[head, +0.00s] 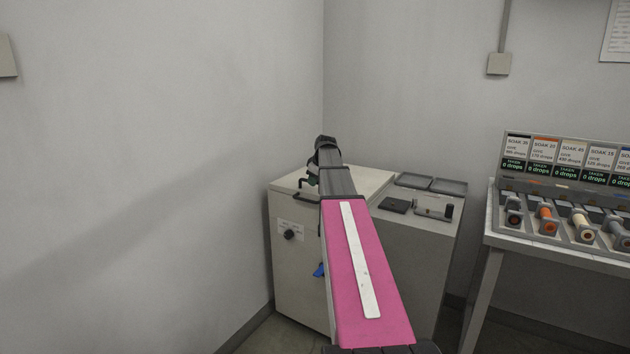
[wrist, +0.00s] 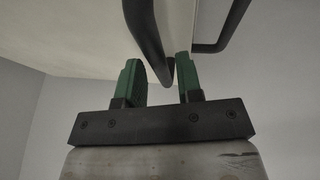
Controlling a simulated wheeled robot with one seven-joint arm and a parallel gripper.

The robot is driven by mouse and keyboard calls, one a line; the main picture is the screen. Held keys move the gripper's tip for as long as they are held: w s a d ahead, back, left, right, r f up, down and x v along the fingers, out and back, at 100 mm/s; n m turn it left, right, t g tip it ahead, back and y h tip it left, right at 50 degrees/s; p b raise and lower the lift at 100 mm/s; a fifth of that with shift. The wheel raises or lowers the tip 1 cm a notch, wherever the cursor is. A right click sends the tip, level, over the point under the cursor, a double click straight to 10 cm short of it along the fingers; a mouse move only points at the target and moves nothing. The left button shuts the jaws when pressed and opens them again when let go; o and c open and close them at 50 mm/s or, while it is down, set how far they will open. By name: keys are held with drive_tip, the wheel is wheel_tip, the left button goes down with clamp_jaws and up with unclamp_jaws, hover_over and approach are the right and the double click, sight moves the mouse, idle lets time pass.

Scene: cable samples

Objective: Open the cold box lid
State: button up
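The cold box appears to be the off-white cabinet (head: 298,255) in the corner, with a knob and a small label on its front. Its lid (head: 291,182) lies flat and looks shut. My pink arm reaches over it and hides much of the top and front. My gripper (head: 313,178) is at the lid's front edge, mostly hidden by the arm. In the wrist view my gripper's two green fingers (wrist: 158,72) stand apart. A dark bar handle (wrist: 148,40) runs down between them, close to the right finger; contact is unclear.
A grey cabinet top (head: 420,210) right of the box holds dark trays and a small device. Further right, a table (head: 560,248) carries several cable spools below a sign panel (head: 560,160). Walls close in behind and left. A blue item (head: 319,270) shows at the box front.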

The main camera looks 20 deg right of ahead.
clamp_jaws()
drive_tip(key=w+d+r, duration=0.2)
drive_tip(key=d+r, duration=0.1)
drive_tip(key=r, duration=0.4)
drive_tip(key=w+d+r, duration=0.3)
drive_tip(key=d+r, duration=0.1)
drive_tip(key=r, duration=0.4)
drive_tip(key=w+d+r, duration=0.3)
drive_tip(key=r, duration=0.5)
drive_tip(key=shift+d+g+y, duration=0.25)
drive_tip(key=shift+g+y, duration=0.15)
drive_tip(key=shift+o, duration=1.5)
unclamp_jaws()
drive_tip(key=shift+d, duration=0.1)
